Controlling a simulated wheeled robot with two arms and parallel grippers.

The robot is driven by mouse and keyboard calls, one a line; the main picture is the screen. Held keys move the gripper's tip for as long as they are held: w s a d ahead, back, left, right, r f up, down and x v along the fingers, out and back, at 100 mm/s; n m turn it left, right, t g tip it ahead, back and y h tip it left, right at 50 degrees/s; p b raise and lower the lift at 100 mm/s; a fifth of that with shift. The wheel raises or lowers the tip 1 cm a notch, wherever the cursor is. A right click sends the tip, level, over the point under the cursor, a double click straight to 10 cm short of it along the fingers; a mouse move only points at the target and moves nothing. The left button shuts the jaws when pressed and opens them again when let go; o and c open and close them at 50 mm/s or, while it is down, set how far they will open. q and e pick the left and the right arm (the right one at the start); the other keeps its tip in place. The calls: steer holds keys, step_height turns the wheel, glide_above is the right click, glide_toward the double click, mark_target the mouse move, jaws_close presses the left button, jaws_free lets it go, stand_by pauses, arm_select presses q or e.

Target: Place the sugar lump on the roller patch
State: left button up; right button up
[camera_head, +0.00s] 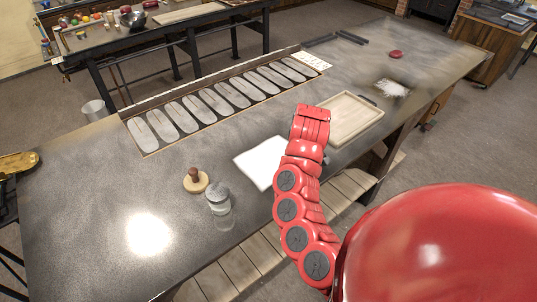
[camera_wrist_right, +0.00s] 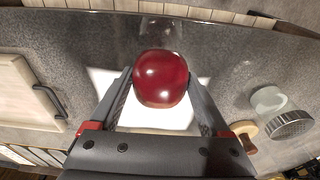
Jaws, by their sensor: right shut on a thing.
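A glossy dark red rounded lump, which I take to be the sugar lump (camera_wrist_right: 160,78), sits between the fingertips of my right gripper (camera_wrist_right: 160,95) in the right wrist view. The gripper is shut on it. Behind the lump in that view is a white square patch (camera_wrist_right: 105,82), which also shows on the dark worktop in the head view (camera_head: 256,165); I cannot tell whether it is the roller patch. My red right arm covers its right side and hides the right gripper and the lump in the head view. The gap between lump and patch is unclear. My left gripper is not in view.
A jar (camera_head: 220,209) and a round wooden-handled piece (camera_head: 196,181) stand left of the patch. A wooden tray (camera_head: 349,118) lies right of it. A long rack (camera_head: 146,152) of grey oval plates lies behind. Another red lump (camera_head: 396,54) and white powder (camera_head: 392,89) lie far right.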

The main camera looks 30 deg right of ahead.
steer(key=b, duration=0.6)
glide_toward(271, 160)
steer(key=f, duration=0.1)
steer(key=s+f, duration=0.1)
steer(key=shift+s+a+f, duration=0.15)
steer(key=shift+s+f, duration=0.1)
steer(key=shift+f, duration=0.1)
steer(key=shift+w+r+p, duration=0.3)
steer(key=shift+w+p, duration=0.4)
steer(key=shift+w, duration=0.1)
steer(key=shift+w+f, duration=0.15)
steer(key=shift+w, duration=0.35)
steer(key=shift+w+f+p, duration=0.1)
steer(key=shift+f+p, duration=0.2)
steer(key=shift+p, duration=0.3)
step_height(271, 160, down, 3)
steer(key=shift+r+p, duration=0.15)
steer(key=shift+p, duration=0.6)
steer(key=shift+f, duration=0.35)
steer(key=o, duration=1.4)
steer(key=shift+r, duration=0.25)
steer(key=shift+r+b, duration=0.3)
steer(key=shift+r, duration=0.1)
step_height(271, 160, up, 11)
steer(key=s+b, duration=0.1)
steer(key=b, duration=0.1)
steer(key=shift+s+b, duration=0.3)
steer(key=shift+s, duration=0.1)
